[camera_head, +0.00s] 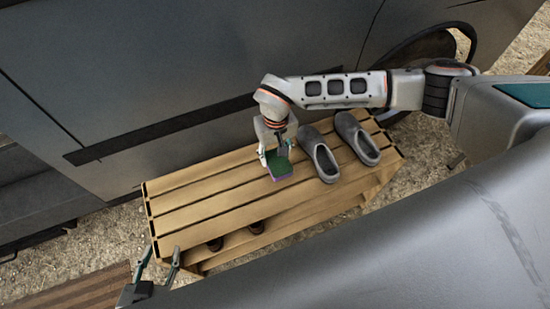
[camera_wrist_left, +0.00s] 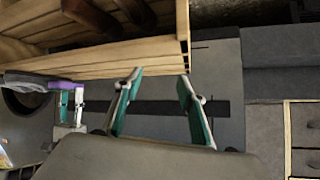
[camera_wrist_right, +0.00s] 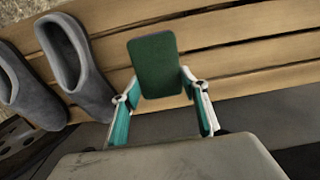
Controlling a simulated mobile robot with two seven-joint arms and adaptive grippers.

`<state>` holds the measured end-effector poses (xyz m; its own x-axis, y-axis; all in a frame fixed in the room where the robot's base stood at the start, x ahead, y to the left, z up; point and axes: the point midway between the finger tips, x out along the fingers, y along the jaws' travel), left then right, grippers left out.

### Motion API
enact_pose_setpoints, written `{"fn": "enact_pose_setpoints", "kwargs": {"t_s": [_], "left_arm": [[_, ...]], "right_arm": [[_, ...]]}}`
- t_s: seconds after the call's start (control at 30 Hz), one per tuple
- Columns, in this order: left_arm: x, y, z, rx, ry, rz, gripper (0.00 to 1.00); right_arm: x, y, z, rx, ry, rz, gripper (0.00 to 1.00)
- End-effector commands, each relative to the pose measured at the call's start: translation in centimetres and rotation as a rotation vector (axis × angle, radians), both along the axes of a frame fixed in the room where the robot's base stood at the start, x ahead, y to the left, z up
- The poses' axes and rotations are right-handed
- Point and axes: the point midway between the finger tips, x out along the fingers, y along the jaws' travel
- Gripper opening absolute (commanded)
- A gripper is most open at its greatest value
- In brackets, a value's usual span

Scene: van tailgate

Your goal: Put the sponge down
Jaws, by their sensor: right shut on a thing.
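The sponge (camera_head: 280,169), green on top with a purple underside, is at the slatted wooden bench (camera_head: 205,206), left of the grey clogs. My right gripper (camera_head: 276,158) is shut on it. In the right wrist view its green face (camera_wrist_right: 154,60) shows between the fingertips (camera_wrist_right: 160,88), over the slats. In the left wrist view its purple side (camera_wrist_left: 66,86) shows close to the bench top; I cannot tell whether it touches. My left gripper (camera_head: 157,268) is open and empty by the bench's near left end; its fingers (camera_wrist_left: 160,85) are apart in the left wrist view.
Two grey clogs (camera_head: 320,156) stand on the bench to the right of the sponge. Brown shoes (camera_head: 256,227) are on the lower shelf. The grey van side (camera_head: 150,90) rises behind the bench. The bench top left of the sponge is clear. Gravel surrounds it.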

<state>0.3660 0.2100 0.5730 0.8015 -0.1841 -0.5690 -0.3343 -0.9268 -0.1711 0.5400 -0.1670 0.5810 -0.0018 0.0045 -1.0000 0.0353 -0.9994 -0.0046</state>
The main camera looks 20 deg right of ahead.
Motion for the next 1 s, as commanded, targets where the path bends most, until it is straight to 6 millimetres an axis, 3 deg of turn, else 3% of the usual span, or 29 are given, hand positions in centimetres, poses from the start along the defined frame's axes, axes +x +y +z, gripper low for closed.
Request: {"fn": "enact_pose_setpoints", "kwargs": {"t_s": [0.1, 0.2, 0.37, 0.57, 0.6, 0.67, 1.0], "left_arm": [[-0.6, -0.1, -1.1, 0.0, 0.019, -0.004, 0.4], [-0.7, -0.3, -1.1, -0.002, 0.019, -0.007, 0.4], [-0.3, -0.4, -0.1, -0.006, 0.002, -0.007, 0.4], [-0.3, -0.4, -0.3, -0.005, 0.005, -0.007, 0.4], [-0.3, -0.4, -0.3, -0.005, 0.005, -0.006, 0.4], [-0.3, -0.3, -0.4, -0.005, 0.006, -0.006, 0.4], [-0.3, -0.3, -0.4, -0.007, 0.007, 0.002, 0.4]], "right_arm": [[-0.4, 0.1, -2.5, 0.001, 0.012, -0.001, 0.27], [-0.4, 0.1, -3.5, 0.001, 0.01, 0.0, 0.27], [-0.1, 0.0, -3.2, 0.0, 0.003, 0.001, 0.27], [-0.1, 0.0, -3.5, 0.0, 0.004, 0.001, 0.27], [-0.1, 0.0, -3.6, 0.0, 0.004, 0.001, 0.46], [-0.1, 0.0, -3.5, 0.0, 0.003, 0.0, 0.61], [-0.1, 0.0, -3.4, 0.0, 0.003, 0.0, 0.61]]}}
